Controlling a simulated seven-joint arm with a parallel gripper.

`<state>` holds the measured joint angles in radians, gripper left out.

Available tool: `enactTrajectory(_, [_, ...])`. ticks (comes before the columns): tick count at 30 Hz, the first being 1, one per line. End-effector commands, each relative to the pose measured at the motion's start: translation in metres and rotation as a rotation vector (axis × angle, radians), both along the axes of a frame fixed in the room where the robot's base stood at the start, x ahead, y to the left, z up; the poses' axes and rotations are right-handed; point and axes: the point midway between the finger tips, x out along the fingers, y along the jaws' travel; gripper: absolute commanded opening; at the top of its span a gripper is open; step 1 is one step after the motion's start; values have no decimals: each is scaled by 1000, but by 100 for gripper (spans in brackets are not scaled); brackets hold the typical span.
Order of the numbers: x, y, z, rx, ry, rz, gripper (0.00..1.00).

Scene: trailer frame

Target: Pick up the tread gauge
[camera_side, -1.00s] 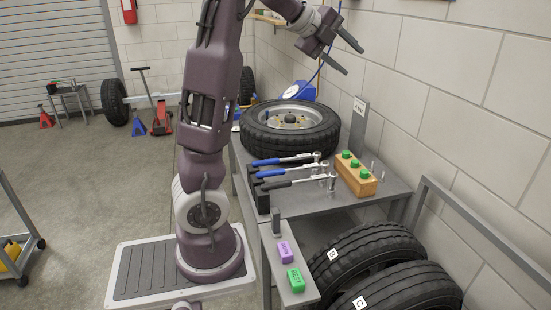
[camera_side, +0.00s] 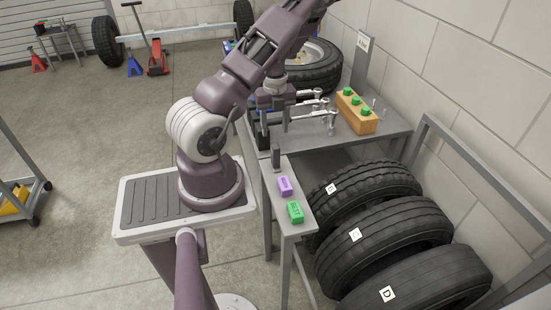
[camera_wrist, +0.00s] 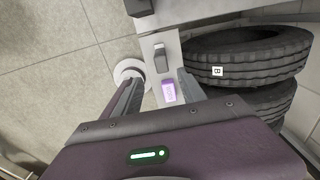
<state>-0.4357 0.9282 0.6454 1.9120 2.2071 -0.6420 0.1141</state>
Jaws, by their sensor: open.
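A small dark grey upright piece (camera_side: 276,156), which looks like the tread gauge, stands on the narrow grey shelf (camera_side: 298,232) at the front of the bench. In the wrist view the piece (camera_wrist: 160,58) shows just past my fingertips, roughly between their lines. My gripper (camera_side: 270,118) is low over the bench, partly hidden by my arm and mixed with the dark tool holder behind. In the wrist view my gripper (camera_wrist: 159,77) is open with nothing between its fingers. I cannot tell its exact height above the shelf.
A purple block (camera_side: 285,185) and a green block (camera_side: 295,211) lie on the shelf near the piece. Wrenches (camera_side: 310,115) rest in the dark holder. A wooden block with green knobs (camera_side: 357,112) stands behind. Tyres (camera_side: 385,228) stand to the right.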

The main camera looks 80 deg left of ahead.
Motion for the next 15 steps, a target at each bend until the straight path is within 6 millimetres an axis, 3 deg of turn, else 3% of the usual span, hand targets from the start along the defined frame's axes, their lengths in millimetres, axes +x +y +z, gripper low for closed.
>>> enactTrajectory(1, [-2,-1,-25,-6,5,5,48])
enactTrajectory(3, [-1,0,-51,-3,2,2,48])
enactTrajectory(15, [2,4,-120,2,-2,-1,48])
